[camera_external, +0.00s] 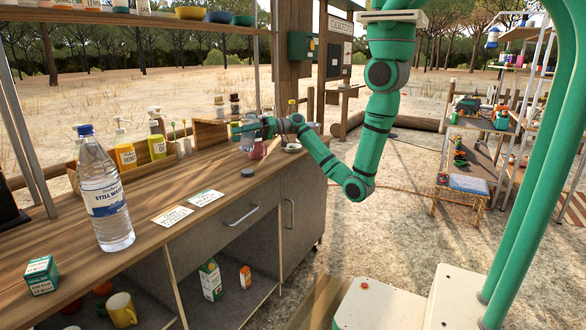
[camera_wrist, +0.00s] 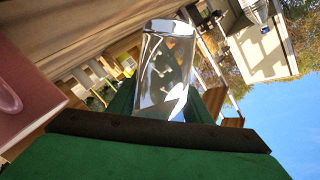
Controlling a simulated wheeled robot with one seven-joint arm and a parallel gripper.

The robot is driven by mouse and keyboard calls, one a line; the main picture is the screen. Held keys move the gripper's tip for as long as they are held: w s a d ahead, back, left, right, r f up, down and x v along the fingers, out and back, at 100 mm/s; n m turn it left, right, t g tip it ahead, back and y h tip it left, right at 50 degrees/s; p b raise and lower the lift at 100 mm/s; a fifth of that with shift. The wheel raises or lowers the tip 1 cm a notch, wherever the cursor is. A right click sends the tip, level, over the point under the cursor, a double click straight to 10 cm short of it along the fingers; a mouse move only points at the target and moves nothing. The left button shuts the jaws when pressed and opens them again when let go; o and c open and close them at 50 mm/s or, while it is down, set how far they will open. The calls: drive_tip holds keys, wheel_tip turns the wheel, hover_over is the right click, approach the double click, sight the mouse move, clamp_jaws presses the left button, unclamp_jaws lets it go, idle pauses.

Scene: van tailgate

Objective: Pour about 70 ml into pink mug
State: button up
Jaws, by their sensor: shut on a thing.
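The pink mug (camera_external: 257,150) stands on the wooden counter towards its far end, partly hidden by my gripper and arm. A piece of it also shows at the left edge of the wrist view (camera_wrist: 28,98). My gripper (camera_external: 243,129) is beside and slightly above the mug. It is shut on a clear, shiny vessel (camera_wrist: 166,68), which sits between the green fingers in the wrist view. In the outside view the vessel is small, pale and mostly hidden. I cannot tell its tilt or liquid level, and no stream shows. The inside of the mug is hidden.
A large water bottle (camera_external: 104,190) and a small green box (camera_external: 41,275) stand on the near counter (camera_external: 150,240). Two cards (camera_external: 172,215) and a dark round lid-like disc (camera_external: 248,173) lie farther along. Pump bottles (camera_external: 124,150) line the back edge.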

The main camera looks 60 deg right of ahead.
drive_tip(key=shift+s+a+r+m+t+y, duration=0.15)
drive_tip(key=shift+a+m+t+y, duration=0.15)
drive_tip(key=shift+m, duration=0.45)
drive_tip(key=shift+s+a+r+m+t+y, duration=0.1)
drive_tip(key=shift+a+r+m+t+y, duration=0.2)
drive_tip(key=shift+m, duration=0.4)
drive_tip(key=shift+s+a+r+m+t+y, duration=0.1)
drive_tip(key=shift+m+y, duration=0.3)
drive_tip(key=shift+m, duration=0.35)
drive_tip(key=shift+w+d+r+m, duration=0.1)
drive_tip(key=shift+d+r+m, duration=0.1)
drive_tip(key=shift+r+m, duration=0.15)
drive_tip(key=shift+d+r+m, duration=0.15)
drive_tip(key=shift+r+m, duration=0.2)
drive_tip(key=shift+m, duration=0.1)
drive_tip(key=shift+w+d+r+t, duration=0.15)
drive_tip(key=shift+d+r+t, duration=0.1)
drive_tip(key=shift+t, duration=0.15)
drive_tip(key=shift+r+m+t+y, duration=0.1)
drive_tip(key=shift+m+t+y, duration=0.25)
drive_tip(key=shift+m, duration=0.75)
